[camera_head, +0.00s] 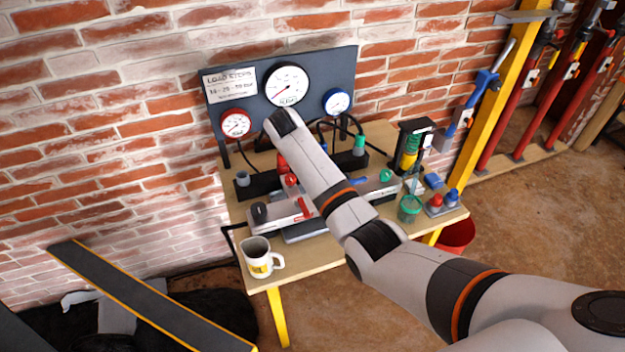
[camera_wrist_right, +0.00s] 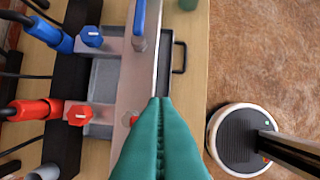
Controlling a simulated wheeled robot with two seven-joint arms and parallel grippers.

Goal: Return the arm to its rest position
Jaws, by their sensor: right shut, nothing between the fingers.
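My right arm (camera_head: 340,205) comes in from the lower right of the head view and reaches over the workbench (camera_head: 265,282). Its gripper is hidden behind the arm there. In the right wrist view my right gripper (camera_wrist_right: 160,100) shows as two teal fingers pressed together, with nothing between them. They appear over the edge of a grey metal block with a blue lever (camera_wrist_right: 139,22). A blue knob (camera_wrist_right: 91,37) and a red knob (camera_wrist_right: 78,115) are to the left of the fingers. My left gripper is in neither view.
A gauge panel (camera_head: 350,70) stands at the bench's back against a brick wall. A white mug (camera_head: 256,258) is at the front left corner. A yellow post (camera_head: 500,90) stands at the right.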

